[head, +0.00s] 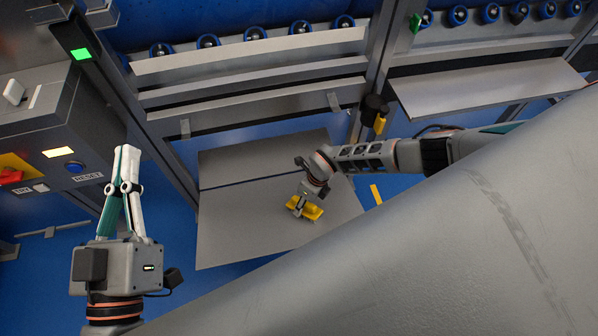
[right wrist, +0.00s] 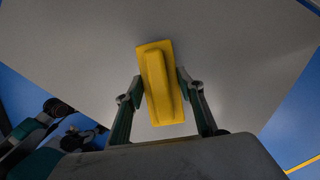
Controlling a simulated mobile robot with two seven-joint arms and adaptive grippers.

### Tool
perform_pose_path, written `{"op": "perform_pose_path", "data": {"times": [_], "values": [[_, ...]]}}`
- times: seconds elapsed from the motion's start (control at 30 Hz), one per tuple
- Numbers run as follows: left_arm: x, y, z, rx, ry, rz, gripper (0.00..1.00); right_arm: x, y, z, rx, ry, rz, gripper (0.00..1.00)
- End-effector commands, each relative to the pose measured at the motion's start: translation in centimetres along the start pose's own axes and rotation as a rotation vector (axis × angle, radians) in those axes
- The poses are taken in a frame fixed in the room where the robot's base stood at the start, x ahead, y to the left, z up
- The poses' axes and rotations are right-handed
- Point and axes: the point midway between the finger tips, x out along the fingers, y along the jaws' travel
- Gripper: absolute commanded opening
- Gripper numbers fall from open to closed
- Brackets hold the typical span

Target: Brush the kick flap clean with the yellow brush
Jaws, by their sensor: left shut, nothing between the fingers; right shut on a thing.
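The kick flap (head: 245,232) is a grey plate low down in the middle of the head view, with a dark line across its upper part. The flap (right wrist: 235,45) also fills most of the right wrist view, and its surface there looks plain grey. My right gripper (head: 303,206) is over the flap and is shut on the yellow brush (head: 312,211). The brush (right wrist: 158,85) lies between both fingers in the right wrist view. Whether its bristles touch the flap is hidden. My left gripper (head: 127,150) is shut and empty, pointing up, left of the flap.
A control box (head: 60,130) with lit buttons and a red switch stands at the left. Roller rails (head: 250,65) run along the back above the flap. A second grey plate (head: 490,88) is at the upper right. A large grey surface covers the lower right.

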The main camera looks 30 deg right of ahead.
Motion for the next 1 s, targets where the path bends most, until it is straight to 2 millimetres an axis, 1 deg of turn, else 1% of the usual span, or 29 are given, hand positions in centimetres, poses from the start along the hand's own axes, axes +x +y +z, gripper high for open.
{"op": "perform_pose_path", "data": {"times": [0.03,0.2,0.47,0.57,1.0], "values": [[0.0,0.0,-0.1,0.000,0.001,0.000,0.00,0.0,-0.4,-0.6,0.000,0.005,-0.002,0.21],[0.0,0.0,-0.1,0.001,0.002,0.001,0.00,-0.1,-1.1,-1.3,0.001,0.007,-0.001,0.21],[0.0,0.0,-0.1,0.001,0.001,0.000,0.00,0.0,-1.1,-1.5,0.001,0.009,-0.001,0.21],[0.1,0.1,-0.4,0.002,0.004,0.002,0.00,-0.3,-1.1,-1.3,0.000,0.009,-0.001,0.21],[0.7,1.1,-3.7,0.017,0.040,0.015,0.00,-4.1,-1.1,0.7,-0.001,0.000,-0.002,0.21]]}}
